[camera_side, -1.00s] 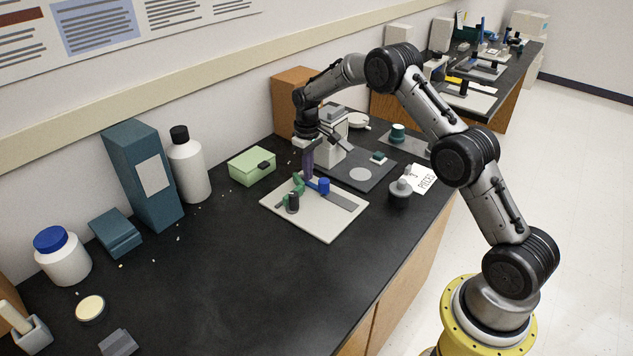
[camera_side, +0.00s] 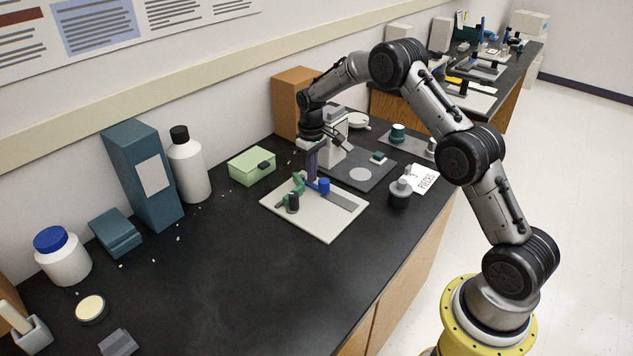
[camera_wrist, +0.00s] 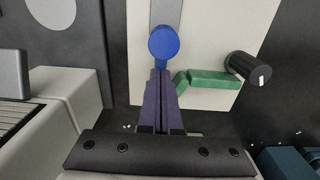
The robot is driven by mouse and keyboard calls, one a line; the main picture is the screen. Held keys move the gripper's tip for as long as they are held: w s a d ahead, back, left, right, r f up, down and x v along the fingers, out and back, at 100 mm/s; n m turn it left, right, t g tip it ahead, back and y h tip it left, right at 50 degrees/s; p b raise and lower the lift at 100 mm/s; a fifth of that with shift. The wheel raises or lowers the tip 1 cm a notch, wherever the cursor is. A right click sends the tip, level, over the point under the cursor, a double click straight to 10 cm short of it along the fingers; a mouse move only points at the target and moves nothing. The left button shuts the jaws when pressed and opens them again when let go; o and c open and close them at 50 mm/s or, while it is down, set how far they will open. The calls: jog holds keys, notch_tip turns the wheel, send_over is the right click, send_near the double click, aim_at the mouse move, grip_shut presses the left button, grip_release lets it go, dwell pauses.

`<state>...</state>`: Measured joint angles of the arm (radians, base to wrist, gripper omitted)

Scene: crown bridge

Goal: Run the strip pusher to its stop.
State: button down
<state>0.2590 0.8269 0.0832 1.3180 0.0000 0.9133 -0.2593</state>
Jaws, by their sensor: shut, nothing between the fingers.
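A pale board (camera_side: 325,228) lies on the black bench, with a grey strip (camera_side: 346,201) along it. A round blue knob (camera_side: 324,185) stands at the strip's near-gripper end; it shows in the wrist view (camera_wrist: 163,43) too. I take it for the strip pusher's knob, though nothing labels it. Beside it are a green angled part (camera_side: 298,185) and a dark cylindrical knob (camera_side: 292,202). My gripper (camera_side: 312,178) is shut and empty, its purple fingers pointing down just left of the blue knob. In the wrist view the fingertips (camera_wrist: 160,76) are beside the knob; I cannot tell whether they touch.
A grey instrument (camera_side: 333,140) on a dark base stands behind the board. A green box (camera_side: 252,166) is at left. The bench in front of the board is clear.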

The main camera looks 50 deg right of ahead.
jog(key=shift+s, duration=0.95)
